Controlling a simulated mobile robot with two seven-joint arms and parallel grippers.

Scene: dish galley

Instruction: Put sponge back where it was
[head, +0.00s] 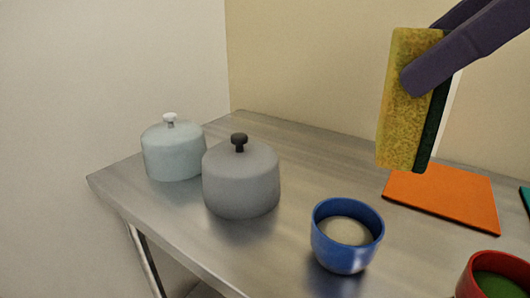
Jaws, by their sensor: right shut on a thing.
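The sponge (401,125), yellow with a dark green scouring layer, hangs upright in the air at the upper right of the head view. My right gripper (422,75) is shut on its upper part, with one purple finger across the yellow face. The sponge's lower end is above the table, and in the picture it just overlaps the back edge of the orange mat. My left gripper is not in view.
A steel table (300,160) holds a pale blue lidded pot (173,152), a grey lidded pot (241,182), a blue cup (341,253), an orange mat (450,200) and a red cup (475,278). A teal item (525,197) is cut off at right. Bare table lies behind the blue cup.

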